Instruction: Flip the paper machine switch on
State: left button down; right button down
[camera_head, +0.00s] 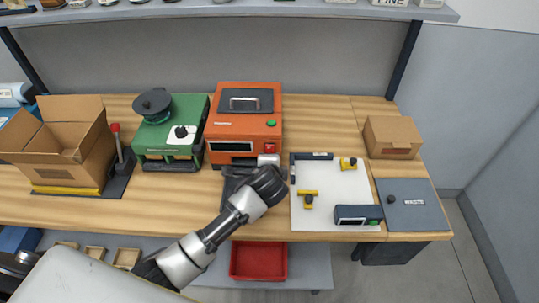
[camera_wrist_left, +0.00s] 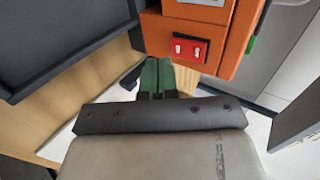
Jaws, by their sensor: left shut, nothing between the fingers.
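The orange machine (camera_head: 241,120) stands at the back of the bench, with a dark lid and handle on top and a label strip on its front. A red rocker switch (camera_wrist_left: 190,49) in a dark frame sits on its front; it also shows in the head view (camera_head: 269,153). I cannot tell which way the rocker is set. My left gripper (camera_wrist_left: 157,62) is shut and empty, its green fingers pointing towards the machine. The switch appears just beyond and right of the fingertips in the wrist view; contact is unclear. In the head view my wrist hides the fingers. My right gripper is not in view.
A green machine (camera_head: 172,130) with a black knob stands left of the orange one, with an open cardboard box (camera_head: 62,147) further left. A white board (camera_head: 334,217) with yellow parts and a closed carton (camera_head: 393,138) are right. A red bin (camera_head: 258,262) sits below.

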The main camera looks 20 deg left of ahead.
aim_at(270, 150)
pick_arm(q)
jog(key=w, duration=0.1)
jog(key=w+a, duration=0.1)
jog(key=w, duration=0.1)
jog(key=shift+p, duration=0.3)
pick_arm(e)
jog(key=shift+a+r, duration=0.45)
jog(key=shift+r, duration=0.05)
pick_arm(q)
jog(key=shift+w+f+t+b, duration=0.25)
jog(key=shift+t+b, duration=0.55)
jog(key=shift+b, duration=0.25)
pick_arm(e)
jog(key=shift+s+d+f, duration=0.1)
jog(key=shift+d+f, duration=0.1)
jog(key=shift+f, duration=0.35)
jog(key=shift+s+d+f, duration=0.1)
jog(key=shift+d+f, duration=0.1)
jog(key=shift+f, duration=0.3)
pick_arm(q)
jog(key=shift+a+r, duration=0.1)
jog(key=shift+r, duration=0.05)
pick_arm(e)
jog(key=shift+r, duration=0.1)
